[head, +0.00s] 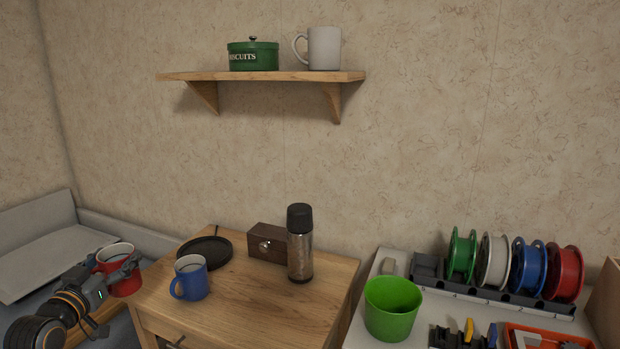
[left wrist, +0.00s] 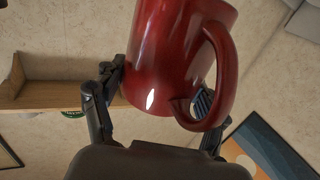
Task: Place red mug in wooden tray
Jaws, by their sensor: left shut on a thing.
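The red mug (head: 126,284) is at the lower left in the head view, beside the wooden cabinet's left edge. My left gripper (head: 117,268) is shut on it, with a finger on either side. The mug fills the upper middle of the left wrist view (left wrist: 170,55), its handle towards the right, between the fingers of my left gripper (left wrist: 158,92). A strip of light wood (head: 104,315) shows below the mug; my arm hides much of it, and I cannot tell whether it is the wooden tray. My right gripper is not in view.
On the cabinet (head: 245,305) stand a blue mug (head: 191,282), a dark round dish (head: 207,249), a dark box (head: 266,243) and a flask (head: 300,250). A green bucket (head: 390,312) and several spools (head: 497,262) are at right. The wall shelf (head: 260,76) is above.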

